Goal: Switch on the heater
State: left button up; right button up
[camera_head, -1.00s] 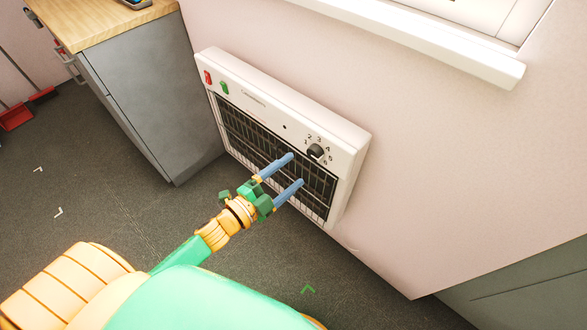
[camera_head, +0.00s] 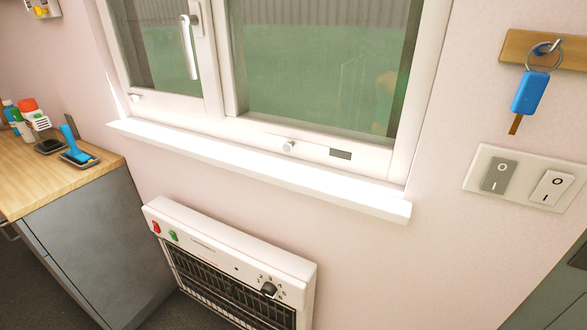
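The white heater (camera_head: 215,246) hangs on the pink wall below the window, in the lower middle of the head view. Its red switch (camera_head: 156,227) and green switch (camera_head: 173,236) are at the left of its top panel. A black numbered knob (camera_head: 268,290) is at the right of the panel. The dark grille shows below, cut off by the frame's bottom edge. Neither of my grippers is in view, so their distance from the heater is hidden.
A grey cabinet with a wooden top (camera_head: 60,170) stands left of the heater, with bottles and a blue-handled tool on it. A white window sill (camera_head: 260,172) juts out above the heater. Two wall switches (camera_head: 525,178) and a hanging blue key (camera_head: 530,92) are at the right.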

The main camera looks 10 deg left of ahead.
aim_at(156, 226)
jog(key=u, duration=1.35)
